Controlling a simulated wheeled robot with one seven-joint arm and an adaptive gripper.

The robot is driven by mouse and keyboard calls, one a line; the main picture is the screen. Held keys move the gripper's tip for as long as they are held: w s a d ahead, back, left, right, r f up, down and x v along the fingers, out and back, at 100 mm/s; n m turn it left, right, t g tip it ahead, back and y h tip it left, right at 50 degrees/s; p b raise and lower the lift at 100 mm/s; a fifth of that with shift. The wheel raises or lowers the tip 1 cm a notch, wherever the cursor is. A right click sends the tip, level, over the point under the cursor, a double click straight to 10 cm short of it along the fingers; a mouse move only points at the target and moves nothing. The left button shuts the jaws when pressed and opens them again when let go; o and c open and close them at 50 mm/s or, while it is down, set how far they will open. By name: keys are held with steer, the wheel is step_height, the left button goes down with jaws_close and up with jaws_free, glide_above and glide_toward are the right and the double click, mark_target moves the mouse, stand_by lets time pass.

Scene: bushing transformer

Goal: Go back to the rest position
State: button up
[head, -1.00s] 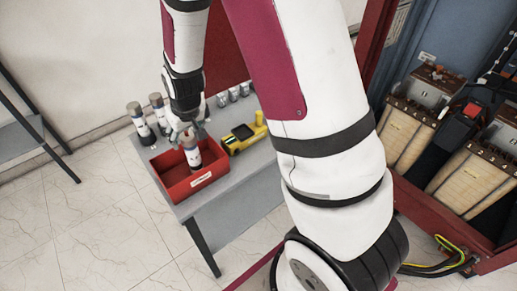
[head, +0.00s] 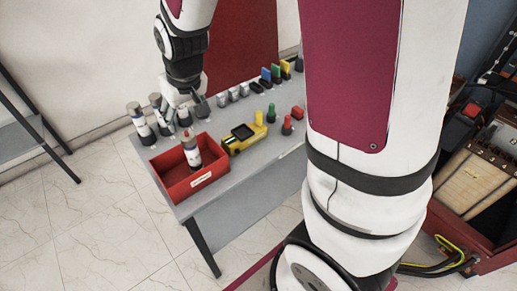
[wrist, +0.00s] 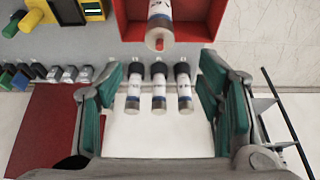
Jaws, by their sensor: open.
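My gripper (head: 191,104) is open and empty above the back part of the grey table. Its teal finger pads stand wide apart in the wrist view (wrist: 164,88). A white bushing with dark bands (head: 192,153) stands, slightly tilted, in the red box (head: 181,190), apart from my gripper; it also shows at the top of the wrist view (wrist: 159,22). Three similar bushings stand in a row behind the box, seen between my fingers in the wrist view (wrist: 158,88). In the head view my gripper partly covers the right one.
A yellow tool (head: 240,141) lies right of the box. Several small grey parts and coloured connectors (head: 270,75) line the table's back. A dark metal rack (head: 35,125) stands at the left, an opened transformer cabinet (head: 480,180) at the right. Tiled floor in front is clear.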

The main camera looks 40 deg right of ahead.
steer(key=shift+s+r, duration=0.25)
steer(key=shift+r, duration=0.3)
steer(key=s+r, duration=0.6)
steer(key=s, duration=0.5)
steer(key=s+r, duration=0.7)
steer(key=s, duration=0.4)
steer(key=shift+s+r+t, duration=0.2)
steer(key=shift+r+t, duration=0.05)
steer(key=shift+t, duration=0.05)
steer(key=shift+d, duration=0.1)
